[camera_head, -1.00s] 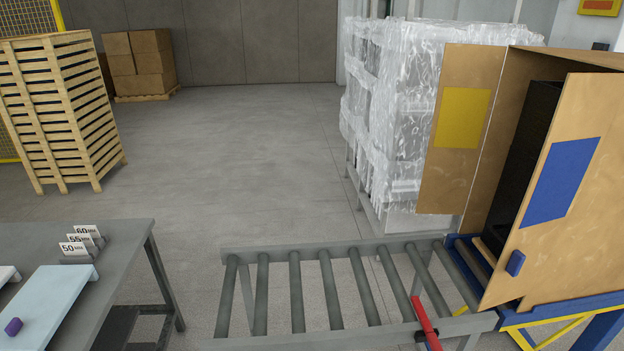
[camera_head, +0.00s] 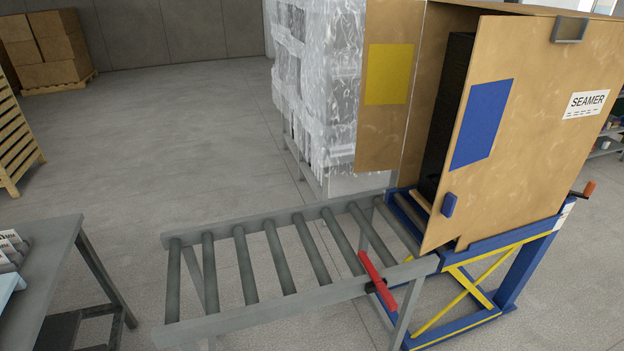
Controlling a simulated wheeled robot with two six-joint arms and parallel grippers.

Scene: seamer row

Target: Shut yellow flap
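The yellow flap is a brown cardboard flap with a yellow square (camera_head: 388,74) on it. It stands open at the left side of the big cardboard box labelled SEAMER, in front of the wrapped stack. A second flap with a blue square (camera_head: 482,123) also stands open, on the near right side of the box's mouth. Between them the dark inside of the box (camera_head: 447,115) shows. Neither of my grippers is in view.
A roller conveyor (camera_head: 290,268) with a red handle (camera_head: 377,280) leads to the box, which sits on a blue and yellow lift stand (camera_head: 520,262). A plastic-wrapped stack (camera_head: 318,90) is behind the yellow flap. A grey table (camera_head: 50,262) stands at left; open floor lies behind the conveyor.

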